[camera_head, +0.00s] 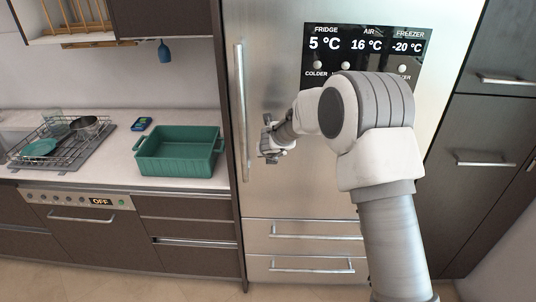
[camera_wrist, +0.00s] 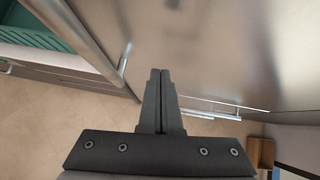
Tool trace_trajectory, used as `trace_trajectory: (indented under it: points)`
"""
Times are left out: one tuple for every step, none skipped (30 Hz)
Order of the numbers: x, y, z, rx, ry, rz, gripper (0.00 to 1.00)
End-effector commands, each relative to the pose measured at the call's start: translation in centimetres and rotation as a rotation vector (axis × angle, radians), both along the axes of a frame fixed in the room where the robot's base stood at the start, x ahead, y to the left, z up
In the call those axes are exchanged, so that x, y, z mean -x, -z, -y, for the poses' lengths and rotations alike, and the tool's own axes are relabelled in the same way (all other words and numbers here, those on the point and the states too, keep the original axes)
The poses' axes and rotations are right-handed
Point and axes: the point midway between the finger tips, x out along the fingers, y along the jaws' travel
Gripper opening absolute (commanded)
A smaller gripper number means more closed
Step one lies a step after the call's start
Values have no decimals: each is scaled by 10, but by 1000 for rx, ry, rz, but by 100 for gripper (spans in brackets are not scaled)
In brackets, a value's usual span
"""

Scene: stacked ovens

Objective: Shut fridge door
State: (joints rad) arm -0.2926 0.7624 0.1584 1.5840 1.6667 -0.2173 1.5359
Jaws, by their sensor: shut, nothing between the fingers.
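The fridge door (camera_head: 278,85) is a tall steel panel with a long vertical handle (camera_head: 241,112) on its left edge. It looks flush with the cabinet, or nearly so; a small gap cannot be ruled out. My gripper (camera_head: 268,142) is in front of the door, a little right of the handle. In the wrist view my gripper (camera_wrist: 160,72) is shut and empty, its fingers close together. The door surface (camera_wrist: 205,45) lies ahead of the fingertips, and the handle (camera_wrist: 75,30) runs at upper left. Whether the fingertips touch the door cannot be told.
Two drawers with bar handles (camera_head: 315,231) sit below the door. A display panel (camera_head: 360,55) is on the door, partly behind my arm. Left is a counter with a green tray (camera_head: 178,168) and a dish rack (camera_head: 60,148). Dark cabinets (camera_head: 490,130) stand at right. Floor shows below.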

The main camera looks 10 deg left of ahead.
Motion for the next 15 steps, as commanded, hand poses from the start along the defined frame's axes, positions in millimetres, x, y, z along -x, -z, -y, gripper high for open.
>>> trace_trajectory:
  points:
    - [7, -11, 0, -2, -1, 6, 0]
    - [11, -14, 1, -2, -1, 5, 0]
    - [16, -20, 1, -2, -1, 6, 0]
    - [20, -24, 1, -2, 0, 5, 0]
    - [24, -28, 2, -3, -1, 4, 0]
    - [30, -32, 2, -3, -1, 3, 0]
    - [33, -36, 3, -2, -1, 5, 0]
    - [37, -40, 3, -2, 0, 4, 0]
    - [42, -45, 4, -3, 1, 4, 0]
    - [45, -48, 4, -3, 1, 3, 0]
    - [48, -51, 4, -2, 0, 4, 0]
    - [52, -55, 4, -2, 0, 4, 0]
    - [55, -58, 5, -2, -1, 4, 0]
    - [57, -60, 5, -1, -1, 3, 0]
    - [59, -62, 5, -1, -1, 3, 0]
